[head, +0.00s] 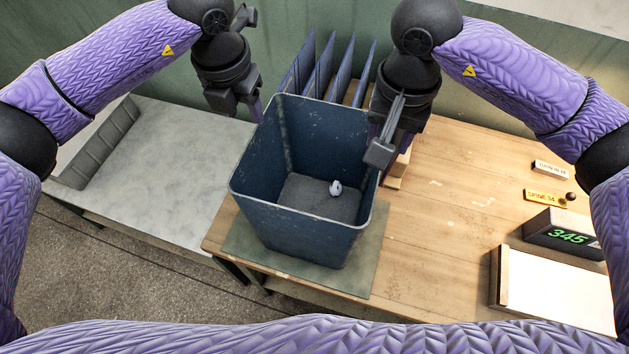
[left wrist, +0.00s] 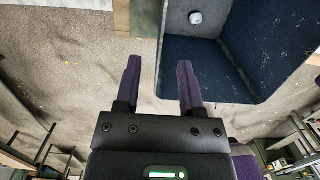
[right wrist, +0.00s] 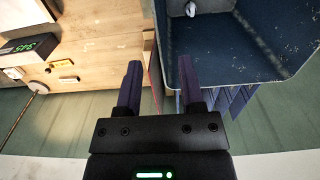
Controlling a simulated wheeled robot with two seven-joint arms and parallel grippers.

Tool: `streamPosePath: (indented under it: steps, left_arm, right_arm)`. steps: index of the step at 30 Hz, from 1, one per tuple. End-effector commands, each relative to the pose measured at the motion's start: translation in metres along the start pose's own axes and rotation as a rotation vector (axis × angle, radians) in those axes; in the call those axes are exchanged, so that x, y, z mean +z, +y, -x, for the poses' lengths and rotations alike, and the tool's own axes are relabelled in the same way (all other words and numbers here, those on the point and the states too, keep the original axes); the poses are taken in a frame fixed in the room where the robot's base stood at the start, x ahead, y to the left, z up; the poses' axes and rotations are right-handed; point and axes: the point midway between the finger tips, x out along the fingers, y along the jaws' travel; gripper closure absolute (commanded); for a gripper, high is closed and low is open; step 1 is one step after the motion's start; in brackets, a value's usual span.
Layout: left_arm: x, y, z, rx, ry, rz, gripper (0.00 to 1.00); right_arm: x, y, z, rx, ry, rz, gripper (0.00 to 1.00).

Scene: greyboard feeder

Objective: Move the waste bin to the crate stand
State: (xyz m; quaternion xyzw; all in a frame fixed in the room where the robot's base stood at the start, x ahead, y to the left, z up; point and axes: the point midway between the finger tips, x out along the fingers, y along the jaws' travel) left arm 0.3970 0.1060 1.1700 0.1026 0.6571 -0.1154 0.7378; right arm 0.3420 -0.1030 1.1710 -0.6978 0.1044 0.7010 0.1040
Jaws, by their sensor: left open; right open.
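The dark blue waste bin (head: 300,225) stands upright and open-topped on a green mat (head: 375,255), with a small white object (head: 336,188) inside. My left gripper (head: 252,108) is open at the bin's far left rim. In the left wrist view its fingers (left wrist: 160,88) appear on either side of the bin's wall edge. My right gripper (head: 380,140) is open at the right rim. In the right wrist view its fingers (right wrist: 158,88) also appear to straddle the wall edge. Contact cannot be told. A grey-topped stand (head: 185,150) is at the left, possibly the crate stand.
The bin is on a wooden table (head: 455,215). Blue upright dividers (head: 330,65) stand behind it. A display reading 345 (head: 565,235), a white panel (head: 550,290) and small signs lie at the right. A grey ribbed piece (head: 100,145) edges the left stand, whose top is otherwise clear.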

Motion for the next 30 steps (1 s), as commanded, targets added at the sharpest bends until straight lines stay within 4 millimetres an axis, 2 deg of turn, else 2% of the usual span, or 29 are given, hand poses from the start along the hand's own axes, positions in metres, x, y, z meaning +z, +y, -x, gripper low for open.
streamPosePath:
  steps: [11, 14, 24, 30]
  left_arm:
    - [0.000, -0.002, -0.004, -0.001, 0.000, -0.004, 0.50]
    - [0.000, -0.002, -0.017, -0.001, 0.002, -0.004, 0.50]
    - [0.000, -0.002, -0.080, -0.002, 0.001, -0.003, 0.50]
    - [0.000, -0.002, -0.097, -0.002, 0.001, -0.003, 0.50]
  right_arm:
    - [0.000, 0.000, -0.004, 0.000, -0.002, -0.001, 0.51]
    - [0.000, 0.000, -0.018, 0.001, -0.003, -0.002, 0.51]
    - [0.001, 0.000, -0.080, 0.001, -0.003, -0.001, 0.51]
    - [0.000, 0.000, -0.098, 0.000, -0.001, -0.001, 0.51]
